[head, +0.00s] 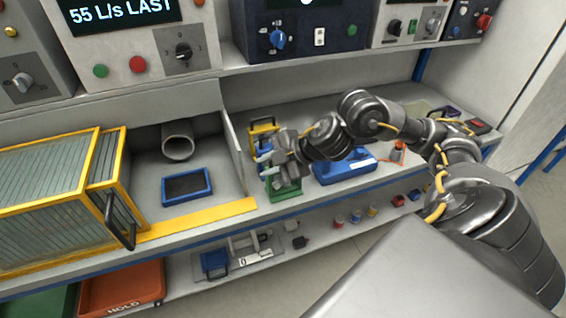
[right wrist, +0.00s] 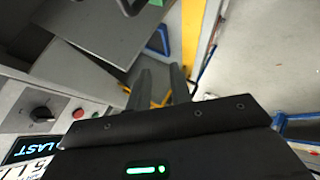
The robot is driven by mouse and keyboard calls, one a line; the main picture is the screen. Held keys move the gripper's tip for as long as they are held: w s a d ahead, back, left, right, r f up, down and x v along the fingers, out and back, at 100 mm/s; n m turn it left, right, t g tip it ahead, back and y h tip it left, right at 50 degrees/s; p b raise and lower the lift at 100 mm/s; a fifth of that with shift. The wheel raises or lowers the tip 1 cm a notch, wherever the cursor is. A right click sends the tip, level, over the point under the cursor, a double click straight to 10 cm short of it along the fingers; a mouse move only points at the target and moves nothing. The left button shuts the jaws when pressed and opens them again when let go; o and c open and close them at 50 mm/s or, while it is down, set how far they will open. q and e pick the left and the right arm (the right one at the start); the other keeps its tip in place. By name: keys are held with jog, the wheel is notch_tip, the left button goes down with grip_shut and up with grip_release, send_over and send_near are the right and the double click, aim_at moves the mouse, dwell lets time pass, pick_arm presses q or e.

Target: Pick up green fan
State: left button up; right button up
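A green fan (head: 285,192), seen as a green frame, stands on the bench near its front edge in the head view. It is partly hidden by my right gripper (head: 267,163), which is above it and in front of it. In the right wrist view the two dark fingers of my right gripper (right wrist: 160,88) are apart, with a small yellow part (right wrist: 160,99) visible between them. I cannot tell whether the fingers touch the green fan. No green shows clearly in the wrist view. My left gripper is not in view.
A yellow-framed item (head: 263,127) stands behind the gripper, and a blue case (head: 346,168) lies to its right. A thin divider (head: 232,150) is to the left, with a blue-rimmed tray (head: 187,185) beyond. A lower shelf (head: 335,236) holds small parts.

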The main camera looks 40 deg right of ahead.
jog(key=s+d+r+m+g+h, duration=0.1)
jog(key=s+d+r, duration=0.1)
jog(key=d, duration=0.3)
jog(key=s+d+r+h, duration=0.1)
jog(key=d+r+h, duration=0.1)
jog(key=d, duration=0.3)
jog(key=x, duration=1.1)
jog(key=shift+f, duration=0.15)
grip_shut()
dwell(0.8)
